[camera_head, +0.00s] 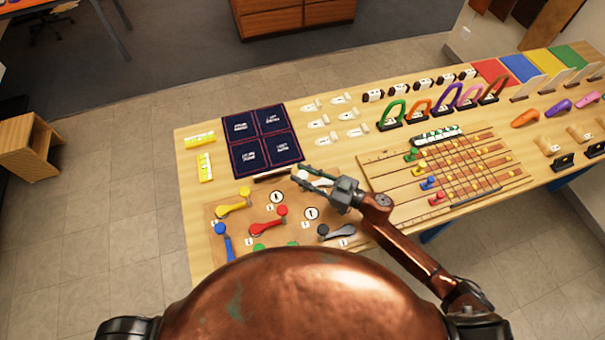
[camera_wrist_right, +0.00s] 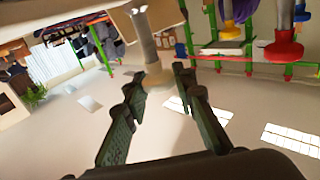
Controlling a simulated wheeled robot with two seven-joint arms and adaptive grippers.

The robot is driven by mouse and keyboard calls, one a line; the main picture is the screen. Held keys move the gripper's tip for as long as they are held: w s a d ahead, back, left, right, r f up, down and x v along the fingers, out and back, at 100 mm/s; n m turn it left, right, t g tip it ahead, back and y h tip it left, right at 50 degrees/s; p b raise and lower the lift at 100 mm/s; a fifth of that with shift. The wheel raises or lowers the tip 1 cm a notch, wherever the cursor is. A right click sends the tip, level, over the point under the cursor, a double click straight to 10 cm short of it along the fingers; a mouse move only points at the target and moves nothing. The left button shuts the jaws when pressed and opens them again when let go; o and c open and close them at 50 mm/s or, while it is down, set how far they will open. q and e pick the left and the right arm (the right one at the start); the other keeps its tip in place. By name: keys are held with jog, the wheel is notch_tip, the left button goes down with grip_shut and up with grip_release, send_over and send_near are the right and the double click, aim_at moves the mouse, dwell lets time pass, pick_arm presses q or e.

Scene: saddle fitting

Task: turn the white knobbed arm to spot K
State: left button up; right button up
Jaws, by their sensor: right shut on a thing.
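The white knobbed arm (camera_head: 318,181) lies on the wooden board (camera_head: 262,238), partly hidden by my right gripper (camera_head: 302,177). The right gripper reaches in from the right and is shut on the white arm. In the right wrist view, a pale upright post with a rounded end (camera_wrist_right: 154,76) stands at the fingertips. The letters on the board's small tags are too small to read, so I cannot tell which spot is K. My left gripper is not in view.
A yellow arm (camera_head: 233,206), red arm (camera_head: 268,222), blue arm (camera_head: 224,240) and grey arm (camera_head: 337,232) lie around it on the board. A dark blue mat (camera_head: 262,138) lies behind. A slotted wooden board (camera_head: 440,170) stands to the right.

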grip_shut()
